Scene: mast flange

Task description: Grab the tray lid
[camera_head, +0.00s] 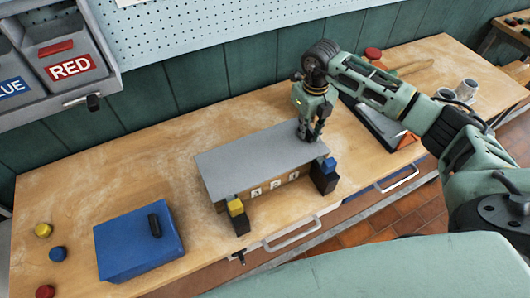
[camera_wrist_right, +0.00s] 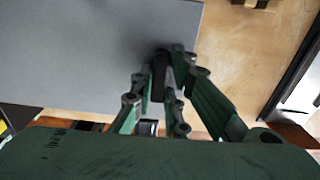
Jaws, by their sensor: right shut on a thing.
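The tray lid (camera_head: 250,158) is a flat grey plate lying level on a wooden tray (camera_head: 270,188) with small white labels on its front. My right gripper (camera_head: 311,132) comes down from above at the lid's right end. In the right wrist view the lid (camera_wrist_right: 75,50) fills the left side, and my right gripper (camera_wrist_right: 163,85) is shut on a small black handle (camera_wrist_right: 159,68) on it. The fingers partly hide the handle. My left gripper is not in view.
A blue box (camera_head: 130,250) with a black handle stands at the left, beside several coloured knobs (camera_head: 57,254). Black blocks with yellow (camera_head: 236,207) and blue (camera_head: 329,165) tops stand at the tray's front. White mugs (camera_head: 465,89) stand at far right. Bins (camera_head: 62,55) hang upper left.

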